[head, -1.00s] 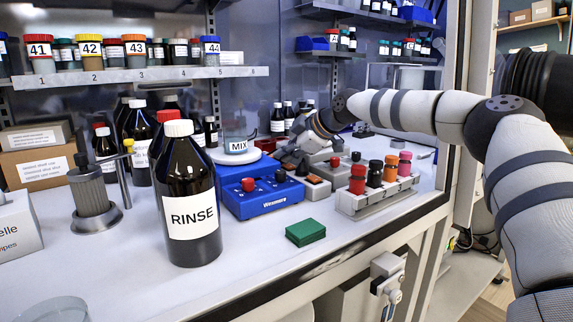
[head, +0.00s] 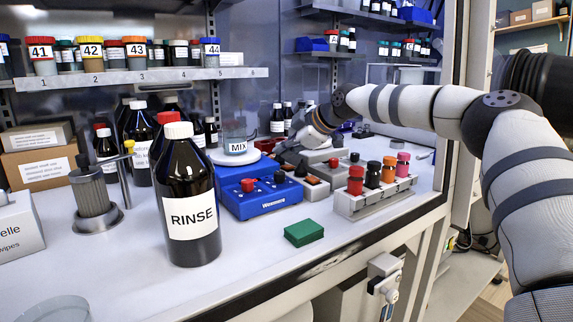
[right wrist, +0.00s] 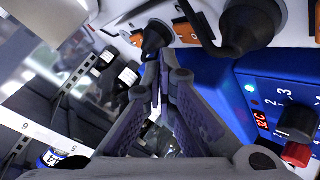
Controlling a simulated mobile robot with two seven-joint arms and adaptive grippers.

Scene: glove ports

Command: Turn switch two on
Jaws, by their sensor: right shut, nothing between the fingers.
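A small grey switch box (head: 318,187) with an orange rocker (head: 312,180) and a dark cone-shaped part stands right of the blue hotplate-like unit. In the right wrist view, a pale panel carries orange rockers (right wrist: 186,33) beside black cone-shaped parts (right wrist: 156,38). I cannot read which switch is number two, or its state. My left gripper is not in view.
The blue unit (head: 262,205) has a red and a black knob. The RINSE bottle (head: 190,205) is in front left. A rack of colored-cap vials (head: 372,197) stands right; a green block (head: 304,233) lies in front.

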